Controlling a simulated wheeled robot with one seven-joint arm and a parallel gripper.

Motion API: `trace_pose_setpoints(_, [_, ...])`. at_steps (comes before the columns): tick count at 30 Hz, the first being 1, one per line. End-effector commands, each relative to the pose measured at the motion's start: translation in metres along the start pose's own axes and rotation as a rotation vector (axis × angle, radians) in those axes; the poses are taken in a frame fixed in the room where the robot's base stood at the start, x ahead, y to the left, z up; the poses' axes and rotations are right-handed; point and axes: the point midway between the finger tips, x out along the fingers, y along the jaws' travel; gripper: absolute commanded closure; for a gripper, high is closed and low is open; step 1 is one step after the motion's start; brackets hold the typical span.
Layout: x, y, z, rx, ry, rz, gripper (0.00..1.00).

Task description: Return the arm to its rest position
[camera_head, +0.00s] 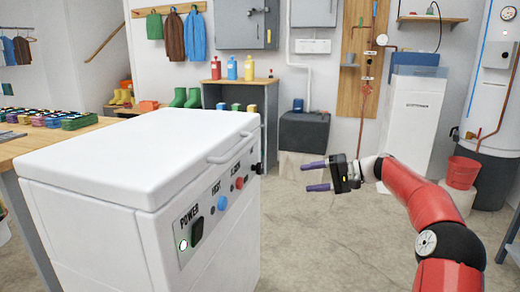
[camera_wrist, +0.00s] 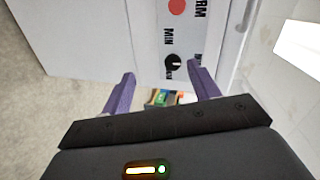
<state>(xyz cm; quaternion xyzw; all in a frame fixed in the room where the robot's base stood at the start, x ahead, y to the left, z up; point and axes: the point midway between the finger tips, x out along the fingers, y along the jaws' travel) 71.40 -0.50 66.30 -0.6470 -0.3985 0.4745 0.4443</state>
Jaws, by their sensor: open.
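My arm reaches in from the right of the head view, with red and black links. My gripper (camera_head: 308,177) points left with its two purple fingers apart and nothing between them. It is in the air to the right of the white lidded appliance (camera_head: 110,155), apart from it. In the wrist view, both purple fingers of my gripper (camera_wrist: 162,75) are spread. Beyond them is a white panel (camera_wrist: 190,45) with a red knob (camera_wrist: 177,7) and a dark knob (camera_wrist: 173,67). Small coloured items (camera_wrist: 163,97) show low between the fingers, too small to make out.
The appliance has a handle (camera_head: 233,148) along its lid's edge. A wooden table (camera_head: 65,137) stands behind it at left. A dark box (camera_head: 304,131), a red bucket (camera_head: 462,172) and a tall tank (camera_head: 492,90) stand by the back wall. Concrete floor (camera_head: 320,245) is clear below my gripper.

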Motion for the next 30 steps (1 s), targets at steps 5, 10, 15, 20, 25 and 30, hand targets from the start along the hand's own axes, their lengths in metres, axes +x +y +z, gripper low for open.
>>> trace_pose_setpoints(5, [0.028,-0.028,0.034,-0.016,-0.052,0.162,0.39])
trace_pose_setpoints(10, [0.049,-0.055,0.089,-0.050,-0.091,0.399,0.39])
trace_pose_setpoints(15, [0.044,-0.074,0.157,-0.099,-0.087,0.656,0.39])
trace_pose_setpoints(20, [0.018,-0.086,0.221,-0.157,-0.047,0.861,0.39])
trace_pose_setpoints(25, [-0.021,-0.091,0.289,-0.223,0.016,1.032,0.39])
trace_pose_setpoints(30, [-0.062,-0.085,0.354,-0.293,0.087,1.147,0.39])
